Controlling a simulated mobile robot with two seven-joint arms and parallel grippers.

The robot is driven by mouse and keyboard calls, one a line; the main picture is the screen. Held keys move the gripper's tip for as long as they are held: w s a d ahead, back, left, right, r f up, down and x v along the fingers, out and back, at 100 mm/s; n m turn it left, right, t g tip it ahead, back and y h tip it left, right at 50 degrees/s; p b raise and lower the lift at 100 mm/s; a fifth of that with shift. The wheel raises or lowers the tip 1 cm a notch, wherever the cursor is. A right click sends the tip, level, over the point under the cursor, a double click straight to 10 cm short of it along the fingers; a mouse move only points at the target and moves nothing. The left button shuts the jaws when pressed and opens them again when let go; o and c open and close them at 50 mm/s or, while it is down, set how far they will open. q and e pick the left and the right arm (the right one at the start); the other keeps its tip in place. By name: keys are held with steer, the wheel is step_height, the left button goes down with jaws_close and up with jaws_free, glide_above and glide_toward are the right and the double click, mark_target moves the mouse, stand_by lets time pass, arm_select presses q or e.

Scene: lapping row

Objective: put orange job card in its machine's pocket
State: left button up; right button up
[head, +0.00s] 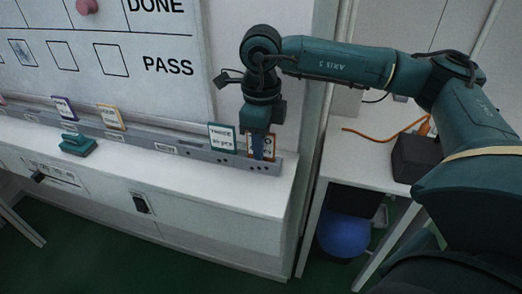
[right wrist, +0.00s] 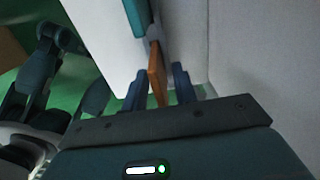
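A card with an orange-brown edge (head: 272,148) stands at the right end of the grey rail (head: 180,149), partly hidden by my right gripper (head: 262,150). In the right wrist view the orange-brown card (right wrist: 157,75) shows edge-on between the two fingers of my right gripper (right wrist: 160,88). The fingers are apart, with a narrow gap at the right finger; the card is closer to the left one. Another card with a yellow-orange border (head: 111,117) stands farther left along the rail. My left gripper is not seen.
A teal-bordered card (head: 222,137) stands just left of my right gripper. A purple-bordered card (head: 64,108) and a teal block-like thing (head: 77,145) are farther left. A whiteboard (head: 100,60) rises behind. A white table (head: 350,155) with an orange cable is at the right.

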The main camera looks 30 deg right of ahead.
jaws_close()
steer(key=shift+r, duration=0.15)
